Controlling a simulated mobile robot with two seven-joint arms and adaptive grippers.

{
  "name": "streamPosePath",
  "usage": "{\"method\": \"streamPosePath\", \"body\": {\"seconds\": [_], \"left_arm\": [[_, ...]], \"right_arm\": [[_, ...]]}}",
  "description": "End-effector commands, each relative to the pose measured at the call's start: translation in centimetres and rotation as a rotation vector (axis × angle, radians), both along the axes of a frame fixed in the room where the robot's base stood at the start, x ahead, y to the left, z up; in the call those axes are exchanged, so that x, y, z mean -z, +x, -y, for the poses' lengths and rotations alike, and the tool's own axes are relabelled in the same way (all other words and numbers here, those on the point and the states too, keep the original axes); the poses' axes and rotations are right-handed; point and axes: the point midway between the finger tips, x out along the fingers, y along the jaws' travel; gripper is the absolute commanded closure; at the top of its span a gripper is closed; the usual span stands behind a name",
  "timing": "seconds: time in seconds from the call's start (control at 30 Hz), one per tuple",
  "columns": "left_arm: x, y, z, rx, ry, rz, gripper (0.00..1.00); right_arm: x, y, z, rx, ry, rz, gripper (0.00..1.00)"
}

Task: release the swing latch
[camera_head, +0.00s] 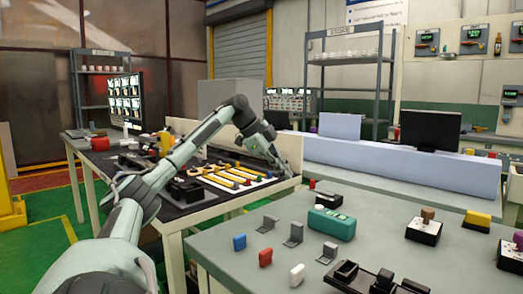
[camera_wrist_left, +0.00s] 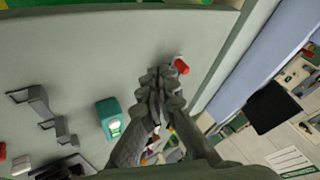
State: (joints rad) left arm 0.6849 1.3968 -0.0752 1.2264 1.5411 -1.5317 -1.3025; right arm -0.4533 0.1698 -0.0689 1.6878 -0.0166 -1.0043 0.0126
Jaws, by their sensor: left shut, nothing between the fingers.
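A small red piece (camera_head: 312,184) sits at the far edge of the grey table; it may be part of the swing latch, but it is too small to tell. It also shows in the left wrist view (camera_wrist_left: 182,66), just beside my fingertips. My left gripper (camera_head: 286,171) reaches down near that edge, left of the red piece. In the left wrist view my left gripper (camera_wrist_left: 160,82) has its fingers together with nothing between them. I cannot tell whether it touches the red piece. My right gripper is not in view.
The grey table (camera_head: 240,240) carries a teal box (camera_head: 332,223), several grey brackets (camera_head: 294,231), blue, red and white small blocks, and black-based fixtures (camera_head: 424,229). A second table with a striped board (camera_head: 238,177) stands behind left. A long blue block (camera_head: 400,170) lies behind.

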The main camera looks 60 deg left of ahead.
Motion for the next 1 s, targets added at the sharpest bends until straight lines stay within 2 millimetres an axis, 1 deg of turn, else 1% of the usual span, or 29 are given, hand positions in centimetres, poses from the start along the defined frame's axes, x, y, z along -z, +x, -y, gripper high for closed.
{"method": "streamPosePath", "body": {"seconds": [0.03, 0.13, 0.2, 0.3, 0.5, 1.0], "left_arm": [[-1.1, -0.5, -0.3, 0.001, -0.002, 0.003, 1.0], [-2.9, -1.6, -1.1, 0.001, -0.002, 0.002, 1.0], [-3.9, -2.3, -1.5, 0.002, -0.003, 0.001, 1.0], [-4.8, -2.9, -1.9, 0.001, -0.002, 0.002, 1.0], [-5.5, -3.5, -2.2, 0.004, -0.002, -0.002, 1.0], [-5.5, -3.6, -2.3, 0.003, -0.002, -0.003, 1.0]], "right_arm": [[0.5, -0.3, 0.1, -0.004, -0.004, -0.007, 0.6], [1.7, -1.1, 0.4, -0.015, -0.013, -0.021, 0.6], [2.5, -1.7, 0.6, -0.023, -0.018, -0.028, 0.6], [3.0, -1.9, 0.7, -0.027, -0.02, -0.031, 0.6], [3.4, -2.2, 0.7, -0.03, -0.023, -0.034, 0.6], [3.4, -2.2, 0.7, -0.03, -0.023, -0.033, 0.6]]}}
